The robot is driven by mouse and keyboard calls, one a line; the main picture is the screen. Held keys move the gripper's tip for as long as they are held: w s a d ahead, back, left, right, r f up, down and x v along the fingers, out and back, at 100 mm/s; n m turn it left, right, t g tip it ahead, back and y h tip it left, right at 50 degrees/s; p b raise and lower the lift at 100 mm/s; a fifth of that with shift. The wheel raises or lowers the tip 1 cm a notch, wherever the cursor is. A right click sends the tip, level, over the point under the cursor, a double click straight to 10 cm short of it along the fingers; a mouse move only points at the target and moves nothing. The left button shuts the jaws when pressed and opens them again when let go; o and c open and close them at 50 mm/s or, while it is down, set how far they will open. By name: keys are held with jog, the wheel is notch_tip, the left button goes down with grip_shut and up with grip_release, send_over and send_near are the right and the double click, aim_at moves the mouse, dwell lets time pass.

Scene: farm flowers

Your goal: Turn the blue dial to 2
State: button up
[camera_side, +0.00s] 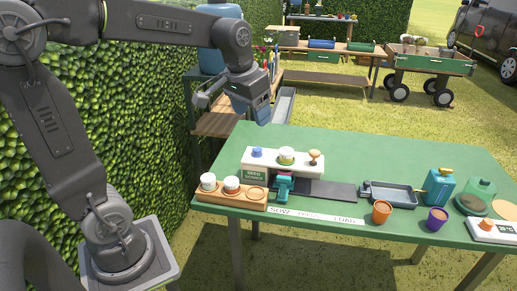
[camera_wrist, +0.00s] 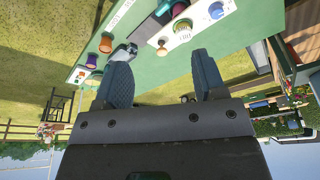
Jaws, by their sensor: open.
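The blue dial (camera_side: 257,152) sits at the left end of a white panel (camera_side: 268,162) on the green table. In the wrist view the blue dial (camera_wrist: 216,11) is at the top edge, beyond the right finger. Its setting is too small to read. My gripper (camera_side: 262,116) hangs above the back left of the table, well above the dial and apart from it. In the wrist view my gripper (camera_wrist: 162,74) shows two blue fingers spread apart with nothing between them.
A pale green-and-white dial (camera_side: 287,156) and a tan knob (camera_side: 315,156) share the panel. A wooden rack (camera_side: 232,200) with white-topped jars stands in front. A teal press (camera_side: 284,187), grey tray (camera_side: 388,193) and pots (camera_side: 381,212) are nearby. A hedge (camera_side: 150,110) borders the left.

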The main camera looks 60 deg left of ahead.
jog(key=w+a+f+n+g, duration=0.15)
jog(key=w+a+f, duration=0.25)
jog(key=w+a, duration=0.45)
jog(key=g, duration=0.2)
send_near(257, 148)
jog(key=shift+n+t+h, duration=0.25)
jog(key=shift+n+h, duration=0.05)
jog(key=shift+n, duration=0.15)
jog(key=f, duration=0.9)
jog(key=shift+s+a+f, duration=0.15)
jog(key=shift+s+f, duration=0.05)
jog(key=shift+f, duration=0.15)
jog(key=shift+c, duration=0.2)
jog(key=c, duration=0.9)
